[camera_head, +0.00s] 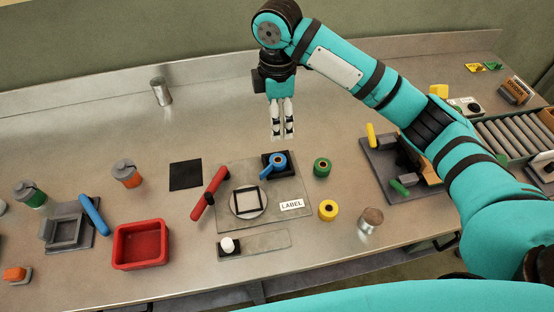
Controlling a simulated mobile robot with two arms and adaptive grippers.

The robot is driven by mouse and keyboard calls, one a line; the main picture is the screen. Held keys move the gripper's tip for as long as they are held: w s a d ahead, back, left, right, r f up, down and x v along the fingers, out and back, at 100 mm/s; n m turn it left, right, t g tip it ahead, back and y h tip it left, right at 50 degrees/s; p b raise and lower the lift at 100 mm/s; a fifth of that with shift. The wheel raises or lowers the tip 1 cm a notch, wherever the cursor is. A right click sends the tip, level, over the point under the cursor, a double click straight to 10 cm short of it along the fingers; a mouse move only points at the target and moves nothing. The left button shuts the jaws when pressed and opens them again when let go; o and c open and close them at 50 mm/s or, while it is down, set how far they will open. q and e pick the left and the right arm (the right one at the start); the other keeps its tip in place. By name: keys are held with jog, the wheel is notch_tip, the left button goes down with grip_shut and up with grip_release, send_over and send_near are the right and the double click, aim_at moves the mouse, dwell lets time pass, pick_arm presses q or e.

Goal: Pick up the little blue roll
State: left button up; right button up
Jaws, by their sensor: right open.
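The little blue roll (279,160) sits on a small black block at the back right of a grey plate (236,174), with a blue strip reaching to its left. My right gripper (282,135) points down above the table, a little behind the blue roll in the picture. Its two pale fingers are apart, and nothing shows between them. It does not touch the roll. My left gripper is not in view.
A green roll (322,167) and a yellow roll (328,210) stand just right of the plate. A red handle (210,192) rises at its left. A black mat (186,175) and red tray (141,245) lie further left. The table behind is mostly clear.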

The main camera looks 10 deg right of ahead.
jog(key=p, duration=0.2)
send_over(276, 160)
jog(key=f, duration=0.9)
jog(key=shift+d+f, duration=0.2)
jog(key=shift+f, duration=0.2)
jog(key=shift+f+p, duration=0.25)
jog(key=shift+p, duration=0.05)
jog(key=f, duration=0.1)
jog(key=f+p, duration=0.1)
jog(key=f, duration=0.1)
jog(key=shift+a+f+p, duration=0.2)
jog(key=shift+f+p, duration=0.1)
jog(key=shift+f, duration=0.55)
jog(key=c, duration=1.2)
jog(key=shift+r, duration=0.1)
